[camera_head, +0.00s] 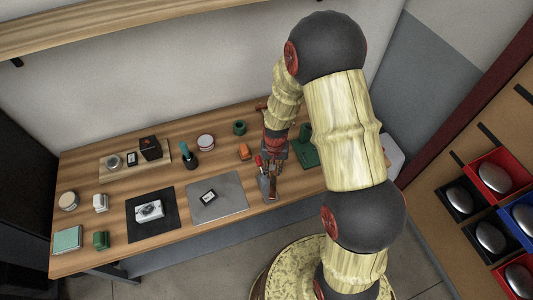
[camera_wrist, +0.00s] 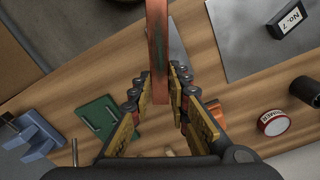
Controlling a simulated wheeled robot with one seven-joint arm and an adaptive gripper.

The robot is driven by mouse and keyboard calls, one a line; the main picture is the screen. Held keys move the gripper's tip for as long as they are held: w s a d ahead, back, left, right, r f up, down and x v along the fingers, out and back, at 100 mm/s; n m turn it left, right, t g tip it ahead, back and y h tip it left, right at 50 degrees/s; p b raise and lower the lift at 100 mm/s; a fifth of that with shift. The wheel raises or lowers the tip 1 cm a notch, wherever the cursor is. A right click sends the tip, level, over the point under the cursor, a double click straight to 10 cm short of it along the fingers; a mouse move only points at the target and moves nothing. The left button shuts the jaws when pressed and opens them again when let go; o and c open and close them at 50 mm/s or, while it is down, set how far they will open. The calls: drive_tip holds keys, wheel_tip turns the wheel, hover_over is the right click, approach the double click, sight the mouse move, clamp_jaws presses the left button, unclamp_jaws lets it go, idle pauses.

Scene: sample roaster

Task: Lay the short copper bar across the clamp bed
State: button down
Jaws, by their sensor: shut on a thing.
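My gripper (camera_head: 272,170) is shut on the copper bar (camera_head: 273,188), near the front edge of the wooden bench. In the wrist view the bar (camera_wrist: 157,45) stands out from between the yellow-padded jaws (camera_wrist: 168,95) and runs toward the top edge. A grey strip (camera_wrist: 178,45) shows behind the bar; I cannot tell if they touch. A blue stepped fixture (camera_wrist: 32,138) is at the left of the wrist view and may be the clamp bed, but I cannot be sure. In the head view my arm hides that part of the bench.
A green plate with metal rods (camera_wrist: 100,118) lies beside the gripper. A grey mat (camera_head: 230,193) with a "No. 7" card (camera_head: 208,197) lies to the left. An orange item (camera_head: 244,152), a round tin (camera_head: 206,141) and a dark bottle (camera_head: 189,158) stand farther back.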

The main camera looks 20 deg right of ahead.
drive_tip(key=s+f+m+p, duration=0.1)
drive_tip(key=s+f+m, duration=0.1)
drive_tip(key=m, duration=0.4)
drive_tip(key=s+d+f+m+p, duration=0.1)
drive_tip(key=s+f+m, duration=0.2)
drive_tip(key=s+m, duration=0.2)
drive_tip(key=shift+s+f+m+p, duration=0.15)
drive_tip(key=shift+f+m+p, duration=0.15)
drive_tip(key=shift+m, duration=0.9)
drive_tip(key=shift+d, duration=0.1)
drive_tip(key=shift+w+f+b, duration=0.5)
drive_tip(key=shift+f+b, duration=0.2)
drive_tip(key=shift+f, duration=0.15)
drive_tip(key=shift+w+f+b, duration=0.45)
drive_tip(key=shift+f+b, duration=0.2)
drive_tip(key=shift+f, duration=0.2)
drive_tip(key=shift+w+f+b, duration=0.5)
drive_tip(key=shift+f+b, duration=0.2)
drive_tip(key=shift+f, duration=0.15)
drive_tip(key=shift+w+f, duration=0.2)
drive_tip(key=shift+f, duration=0.05)
drive_tip(key=shift+w+f+b, duration=0.2)
drive_tip(key=shift+w+b, duration=0.35)
drive_tip(key=shift+w, duration=0.85)
drive_tip(key=shift+f, duration=0.4)
